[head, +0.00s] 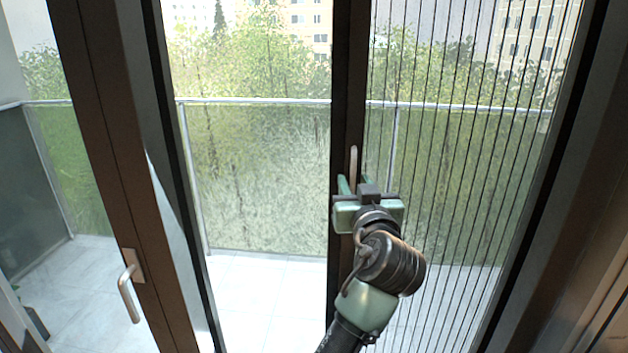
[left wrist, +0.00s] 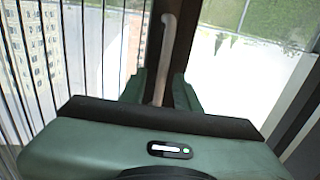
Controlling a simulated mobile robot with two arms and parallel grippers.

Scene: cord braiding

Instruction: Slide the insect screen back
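The insect screen (head: 450,150) is a panel of thin vertical dark lines across the right part of the door opening. Its left edge is a dark upright bar (head: 346,60) with a slim, brownish bar handle (head: 353,162). My left gripper (head: 354,184) is at this handle, with one green finger on each side of its lower part. In the left wrist view the handle (left wrist: 163,60) runs between the two fingers (left wrist: 160,88), with narrow gaps beside it; the gripper looks open around it. The screen also shows there at left (left wrist: 70,50). My right gripper is not in view.
A brown-framed glass door (head: 105,130) with a metal lever handle (head: 131,285) stands at the left. The opening between it and the screen's bar is clear. Beyond lie a pale tiled balcony floor (head: 265,290) and a glass railing (head: 255,101).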

